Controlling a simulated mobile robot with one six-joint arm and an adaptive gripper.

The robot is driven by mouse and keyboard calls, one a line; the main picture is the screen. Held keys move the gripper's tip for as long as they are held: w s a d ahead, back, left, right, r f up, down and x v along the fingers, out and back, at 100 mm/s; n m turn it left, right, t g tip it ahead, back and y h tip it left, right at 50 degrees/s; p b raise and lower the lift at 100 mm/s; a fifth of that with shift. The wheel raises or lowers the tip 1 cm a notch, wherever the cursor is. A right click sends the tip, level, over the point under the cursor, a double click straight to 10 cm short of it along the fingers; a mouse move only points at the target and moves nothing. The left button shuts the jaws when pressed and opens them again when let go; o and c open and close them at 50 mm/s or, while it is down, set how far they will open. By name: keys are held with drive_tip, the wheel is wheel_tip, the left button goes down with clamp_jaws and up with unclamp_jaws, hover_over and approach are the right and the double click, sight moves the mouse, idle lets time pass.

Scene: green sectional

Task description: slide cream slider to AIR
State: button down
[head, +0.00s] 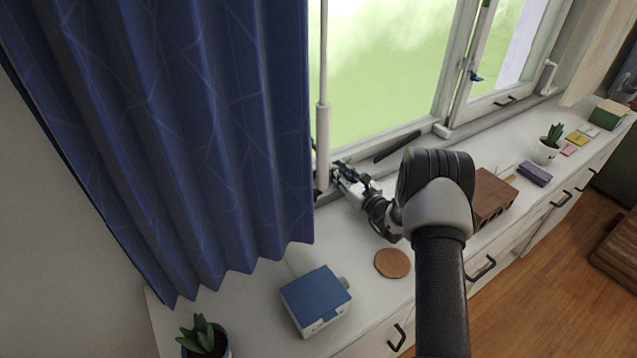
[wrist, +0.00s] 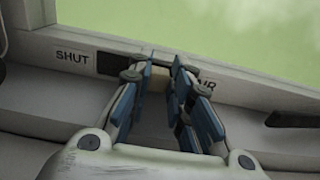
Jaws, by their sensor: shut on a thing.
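The cream slider (wrist: 156,80) shows between the fingers of my gripper (wrist: 163,68) in the wrist view, on the window's bottom rail. The gripper is shut on it. The word SHUT (wrist: 73,57) is on the rail to the left, with a dark slot (wrist: 111,65) between it and my fingers. The word AIR (wrist: 208,86) is just right of the fingertips, its first letter hidden by a finger. In the head view my gripper (head: 341,174) reaches the window frame beside the curtain; the slider cannot be made out there.
A blue curtain (head: 190,130) hangs left of my gripper. A pale vertical rod (head: 323,130) stands close by it. On the white sill counter are a blue-topped box (head: 316,295), a round cork mat (head: 392,263) and a brown wooden box (head: 491,197). A dark handle (head: 397,146) lies right of my gripper.

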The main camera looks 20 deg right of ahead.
drive_tip(key=shift+w+d, duration=0.25)
drive_tip(key=shift+d, duration=0.55)
drive_tip(key=shift+a+r, duration=0.1)
drive_tip(key=c, duration=1.7)
unclamp_jaws()
drive_tip(key=v, duration=1.2)
